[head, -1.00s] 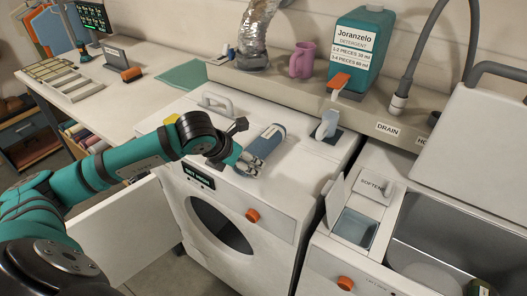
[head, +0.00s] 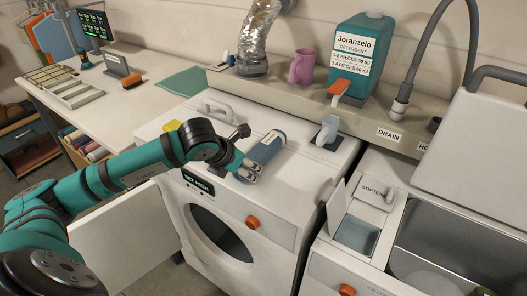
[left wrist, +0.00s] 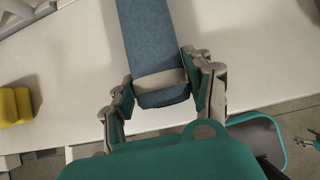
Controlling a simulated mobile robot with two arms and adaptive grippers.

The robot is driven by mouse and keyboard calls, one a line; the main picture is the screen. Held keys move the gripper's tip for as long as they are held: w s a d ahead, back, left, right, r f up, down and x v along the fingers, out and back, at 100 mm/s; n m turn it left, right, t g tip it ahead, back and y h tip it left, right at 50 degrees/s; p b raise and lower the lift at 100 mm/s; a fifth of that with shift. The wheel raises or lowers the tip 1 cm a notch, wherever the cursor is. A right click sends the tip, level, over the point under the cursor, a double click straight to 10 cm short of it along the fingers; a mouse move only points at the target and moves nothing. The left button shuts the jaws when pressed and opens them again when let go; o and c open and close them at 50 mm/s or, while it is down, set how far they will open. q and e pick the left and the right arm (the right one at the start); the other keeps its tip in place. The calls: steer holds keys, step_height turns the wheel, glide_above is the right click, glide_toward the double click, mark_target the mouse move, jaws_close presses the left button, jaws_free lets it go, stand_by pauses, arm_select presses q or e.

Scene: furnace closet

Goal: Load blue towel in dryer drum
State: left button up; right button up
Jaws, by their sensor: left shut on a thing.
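The blue towel (head: 264,149) is a rolled bundle with a pale band, lying over the dryer's white top. My left gripper (head: 247,171) is shut on its near end. In the left wrist view the towel (left wrist: 150,35) stretches away between the two fingers (left wrist: 162,92). I cannot tell whether the towel touches the top. The dryer (head: 262,213) is white, with its door (head: 125,238) swung open to the left. The dark round drum opening (head: 218,232) is below my gripper, and its inside is too dark to make out. My right gripper is not in view.
A yellow block (left wrist: 14,106) sits on the dryer top, left of the towel in the left wrist view. To the right stands a washer with an open softener compartment (head: 357,234). Detergent (head: 360,55) and a pink mug (head: 302,66) stand on the back ledge.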

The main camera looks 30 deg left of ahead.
arm_select(q)
steer(key=shift+r+p, duration=1.2)
steer(key=shift+r, duration=1.85)
